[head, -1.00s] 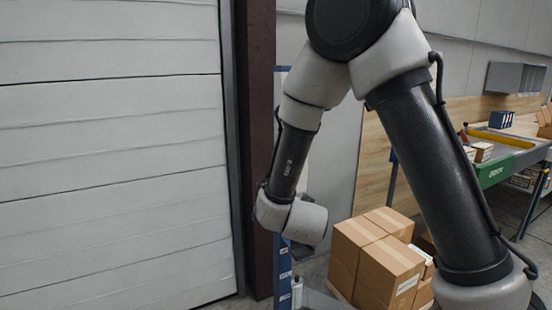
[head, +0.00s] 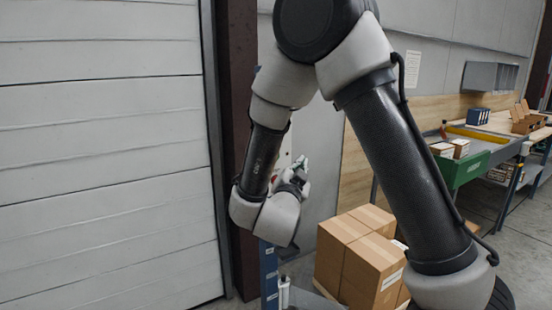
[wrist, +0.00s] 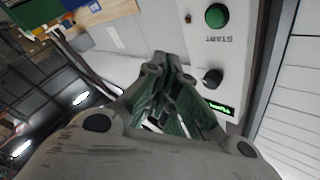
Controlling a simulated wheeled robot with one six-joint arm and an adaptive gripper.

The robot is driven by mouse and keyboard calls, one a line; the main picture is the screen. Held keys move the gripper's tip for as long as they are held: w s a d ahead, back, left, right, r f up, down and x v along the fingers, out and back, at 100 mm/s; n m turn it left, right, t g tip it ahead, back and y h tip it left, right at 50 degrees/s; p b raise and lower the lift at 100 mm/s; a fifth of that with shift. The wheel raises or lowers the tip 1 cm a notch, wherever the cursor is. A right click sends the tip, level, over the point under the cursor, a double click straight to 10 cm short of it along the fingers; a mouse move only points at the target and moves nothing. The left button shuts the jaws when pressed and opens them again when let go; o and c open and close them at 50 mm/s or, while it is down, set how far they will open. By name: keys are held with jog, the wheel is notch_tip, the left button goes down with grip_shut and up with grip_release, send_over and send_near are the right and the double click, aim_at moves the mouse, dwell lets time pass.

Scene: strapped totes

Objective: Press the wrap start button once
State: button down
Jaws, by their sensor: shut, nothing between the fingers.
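The wrap start button is a round green button (wrist: 215,16) on a pale control panel (wrist: 232,62) in the wrist view. The word START, upside down in this view, is printed beside it. A black knob (wrist: 211,77) and a small lit green display (wrist: 221,108) are on the same panel. My gripper (wrist: 167,62) is shut and empty, with its fingertips beside the panel, left of the knob and below-left of the button. It does not cover the button. In the head view my gripper (head: 301,166) shows partly behind my forearm; the button cannot be made out there.
Stacked cardboard boxes (head: 372,250) stand right of the blue post (head: 269,275). A workbench with a green front (head: 466,168) is at the far right. A white shutter door (head: 100,150) and a dark column (head: 238,120) are at the left.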

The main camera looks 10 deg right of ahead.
jog(key=w+a, duration=0.2)
jog(key=w, duration=0.5)
jog(key=shift+w+a, duration=0.2)
jog(key=shift+w, duration=0.15)
jog(key=shift+w+a, duration=0.1)
jog(key=shift+w, duration=0.05)
dwell(1.1)
jog(key=shift+w, duration=0.25)
jog(key=shift+w+a, duration=0.2)
jog(key=shift+w, duration=0.15)
dwell(0.7)
jog(key=shift+s, duration=0.15)
jog(key=shift+s+d, duration=0.3)
jog(key=shift+s, duration=0.3)
jog(key=s, duration=0.1)
jog(key=s+d, duration=0.1)
jog(key=s, duration=0.2)
jog(key=shift+s+d, duration=0.25)
jog(key=shift+s, duration=0.15)
